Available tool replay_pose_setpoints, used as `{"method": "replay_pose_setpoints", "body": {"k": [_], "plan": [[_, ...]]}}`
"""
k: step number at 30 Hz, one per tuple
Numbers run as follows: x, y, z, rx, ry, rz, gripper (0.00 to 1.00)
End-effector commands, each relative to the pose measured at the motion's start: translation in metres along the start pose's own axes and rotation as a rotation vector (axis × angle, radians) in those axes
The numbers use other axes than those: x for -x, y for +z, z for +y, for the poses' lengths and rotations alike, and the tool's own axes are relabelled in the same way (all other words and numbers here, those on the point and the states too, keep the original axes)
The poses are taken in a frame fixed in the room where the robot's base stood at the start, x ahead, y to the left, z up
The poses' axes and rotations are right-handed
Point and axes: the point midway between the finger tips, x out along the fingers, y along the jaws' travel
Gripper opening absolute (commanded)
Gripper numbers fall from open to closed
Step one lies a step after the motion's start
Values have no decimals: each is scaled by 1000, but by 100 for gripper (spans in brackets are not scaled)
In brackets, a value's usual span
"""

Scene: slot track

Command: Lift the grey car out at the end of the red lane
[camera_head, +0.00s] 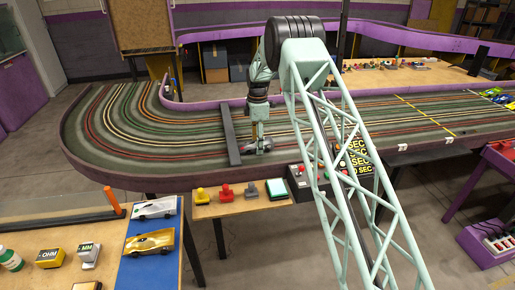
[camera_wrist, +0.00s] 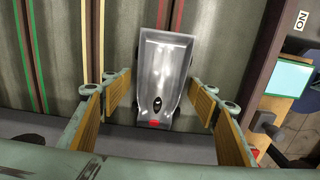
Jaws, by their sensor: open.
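The grey car (camera_wrist: 163,70) lies on the track in the wrist view, with a small dark oval and a red patch at its near end. My gripper (camera_wrist: 158,108) is open, its yellow-padded fingers standing on either side of the car's near end. I see a gap on both sides. In the head view my gripper (camera_head: 260,147) is low over the near side of the track, and the car there is mostly hidden or too small to make out.
A dark bar (camera_head: 229,135) crosses the track just left of my gripper. The purple track edge (camera_head: 150,182) is close in front. A side table holds red and yellow buttons (camera_head: 226,193). A silver car (camera_head: 154,208) and a gold car (camera_head: 150,242) rest on a blue mat.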

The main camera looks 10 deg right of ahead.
Motion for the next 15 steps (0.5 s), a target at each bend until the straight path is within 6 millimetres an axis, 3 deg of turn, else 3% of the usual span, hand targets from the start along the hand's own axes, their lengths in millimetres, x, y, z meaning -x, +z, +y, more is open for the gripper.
{"method": "replay_pose_setpoints", "body": {"k": [8, 15], "plan": [[0, 0, 0, 0, 0, 0, 55], [0, 0, 0, 0, 0, 0, 35]]}}
